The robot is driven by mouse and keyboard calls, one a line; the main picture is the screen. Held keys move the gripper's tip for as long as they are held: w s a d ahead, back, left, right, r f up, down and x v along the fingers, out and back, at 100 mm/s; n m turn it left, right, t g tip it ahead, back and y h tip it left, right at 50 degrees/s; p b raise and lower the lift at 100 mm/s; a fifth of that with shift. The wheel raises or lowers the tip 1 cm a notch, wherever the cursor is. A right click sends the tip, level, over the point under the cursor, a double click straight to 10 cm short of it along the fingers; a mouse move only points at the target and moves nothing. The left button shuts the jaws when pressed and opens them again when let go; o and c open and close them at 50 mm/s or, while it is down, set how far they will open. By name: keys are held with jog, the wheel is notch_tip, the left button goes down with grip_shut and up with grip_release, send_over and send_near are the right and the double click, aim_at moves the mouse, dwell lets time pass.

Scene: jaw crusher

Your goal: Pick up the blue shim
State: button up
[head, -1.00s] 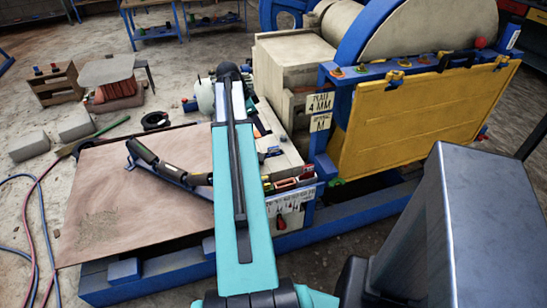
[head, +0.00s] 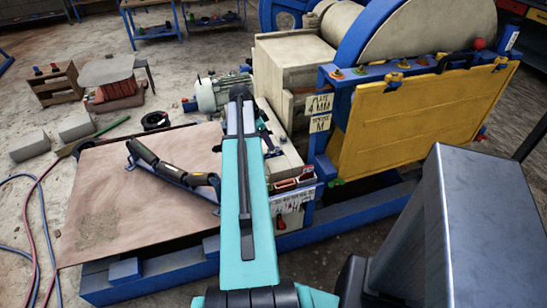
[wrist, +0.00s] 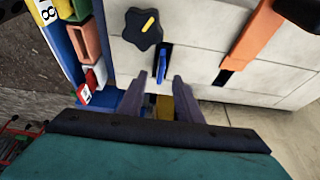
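In the wrist view a small blue tab (wrist: 162,68), which looks like the blue shim, stands in a dark slot in a pale grey block (wrist: 203,65). My gripper (wrist: 162,78) is open, with its two grey fingers apart. The blue tab lies just beyond and between the fingertips in the picture. I cannot tell whether they touch it. Nothing is seen held. In the head view my arm hides most of the gripper, and I cannot make out the blue tab there.
In the wrist view a black knob (wrist: 143,28) is beside the slot, and an orange bar (wrist: 256,42) stands in another slot at right. Coloured pieces in a rack (wrist: 72,12) are at left. The yellow guard (head: 420,120) of the crusher rises at right in the head view.

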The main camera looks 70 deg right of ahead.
jog(key=shift+f, duration=0.1)
dwell(0.3)
jog(key=shift+p+x, duration=0.7)
jog(key=shift+x, duration=1.8)
jog(key=shift+d, duration=0.15)
grip_shut()
